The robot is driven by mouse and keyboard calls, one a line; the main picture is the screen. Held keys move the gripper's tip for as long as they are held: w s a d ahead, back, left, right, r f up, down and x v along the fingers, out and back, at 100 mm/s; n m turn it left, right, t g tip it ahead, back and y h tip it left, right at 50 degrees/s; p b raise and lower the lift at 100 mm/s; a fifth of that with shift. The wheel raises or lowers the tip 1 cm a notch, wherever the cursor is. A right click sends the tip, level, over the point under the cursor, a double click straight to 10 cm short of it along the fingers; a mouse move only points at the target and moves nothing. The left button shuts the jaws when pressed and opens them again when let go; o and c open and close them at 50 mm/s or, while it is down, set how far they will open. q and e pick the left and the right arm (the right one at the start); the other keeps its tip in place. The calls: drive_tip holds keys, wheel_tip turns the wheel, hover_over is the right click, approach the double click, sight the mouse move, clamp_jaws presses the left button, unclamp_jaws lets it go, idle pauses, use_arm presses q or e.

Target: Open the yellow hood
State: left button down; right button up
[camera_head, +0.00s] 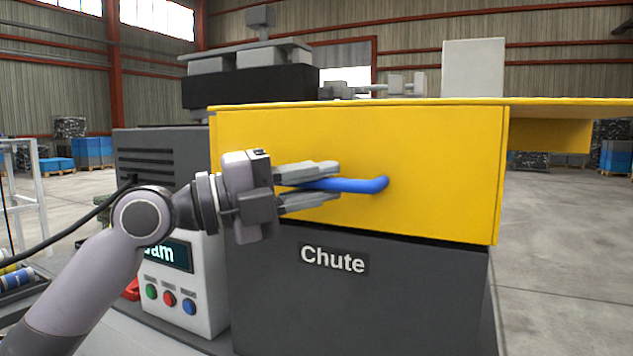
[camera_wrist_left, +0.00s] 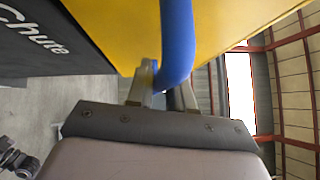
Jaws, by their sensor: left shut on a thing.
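The yellow hood (camera_head: 440,160) is a box-like cover above a dark grey body labelled "Chute" (camera_head: 400,300). A blue handle (camera_head: 375,186) runs across the hood's front face. My left gripper (camera_head: 315,188) comes in from the left with its fingers above and below the handle, shut on it. In the left wrist view the handle (camera_wrist_left: 177,40) runs down between the fingertips (camera_wrist_left: 163,95), with the yellow hood (camera_wrist_left: 120,25) behind it. The hood's lower edge sits just above the dark body, with a thin dark gap between them. My right gripper is not in view.
A white control box (camera_head: 180,285) with green, red and blue buttons stands below my left arm. A grey vented cabinet (camera_head: 145,155) is behind it. A yellow panel (camera_head: 570,106) extends right from the hood's top. Open concrete floor (camera_head: 560,270) lies to the right.

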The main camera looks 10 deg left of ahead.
use_arm(q)
wheel_tip(320, 180, up, 25)
drive_tip(key=w+n+y+p, duration=0.1)
drive_tip(key=n+p, duration=0.1)
drive_tip(key=p, duration=1.2)
drive_tip(key=shift+w+d+f+g+y+p, duration=0.15)
drive_tip(key=shift+w+d+g+y+p, duration=0.15)
drive_tip(key=shift+g, duration=0.1)
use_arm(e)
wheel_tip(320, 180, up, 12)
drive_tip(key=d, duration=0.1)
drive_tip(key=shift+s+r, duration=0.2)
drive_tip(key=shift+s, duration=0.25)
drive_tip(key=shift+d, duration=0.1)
